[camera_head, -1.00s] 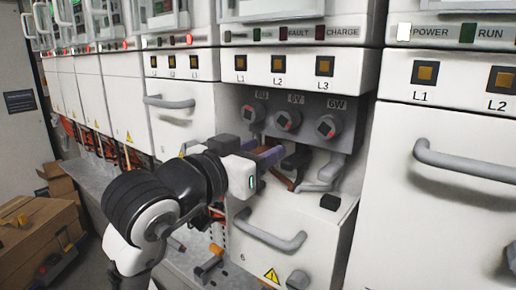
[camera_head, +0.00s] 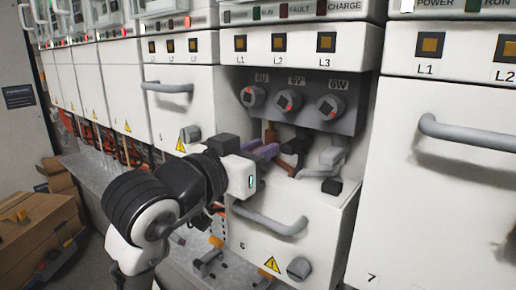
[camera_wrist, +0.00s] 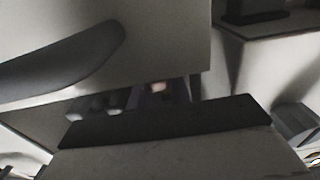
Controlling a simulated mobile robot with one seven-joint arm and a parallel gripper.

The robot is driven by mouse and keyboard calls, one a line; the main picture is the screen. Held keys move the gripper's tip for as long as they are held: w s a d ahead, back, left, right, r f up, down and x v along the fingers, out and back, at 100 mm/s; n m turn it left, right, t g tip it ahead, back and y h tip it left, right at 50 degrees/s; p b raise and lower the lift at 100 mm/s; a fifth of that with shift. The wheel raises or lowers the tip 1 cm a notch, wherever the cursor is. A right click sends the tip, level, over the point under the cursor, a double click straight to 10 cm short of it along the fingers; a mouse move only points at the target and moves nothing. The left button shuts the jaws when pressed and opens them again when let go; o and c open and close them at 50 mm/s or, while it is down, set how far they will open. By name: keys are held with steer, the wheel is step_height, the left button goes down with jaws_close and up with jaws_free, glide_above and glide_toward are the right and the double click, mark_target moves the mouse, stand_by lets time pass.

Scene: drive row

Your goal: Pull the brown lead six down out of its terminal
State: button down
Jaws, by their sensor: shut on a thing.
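The brown lead (camera_head: 270,134) shows just above my gripper's fingers, with more of it below and to the right of them. My gripper (camera_head: 268,153) is shut on it in the recess of cabinet six. The lead's top end is below terminal 6U (camera_head: 253,97), with a visible gap between them. Terminal 6U's round face is unobstructed. The fingers hide part of the lead. The wrist view is dark; a small pinkish spot (camera_wrist: 158,87) shows near its middle, and I cannot tell what it is.
Terminals 6V (camera_head: 289,101) and 6W (camera_head: 329,107) are to the right. A black lead (camera_head: 297,146) and a grey lead (camera_head: 331,157) hang below them, close to my fingers. A drawer handle (camera_head: 270,221) juts out below. Cabinet seven's handle (camera_head: 470,135) is at right.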

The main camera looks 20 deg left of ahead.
steer(key=c, duration=1.3)
jaws_free()
steer(key=b+v, duration=0.4)
steer(key=v, duration=0.9)
steer(key=shift+s+a, duration=0.15)
steer(key=shift+s, duration=0.25)
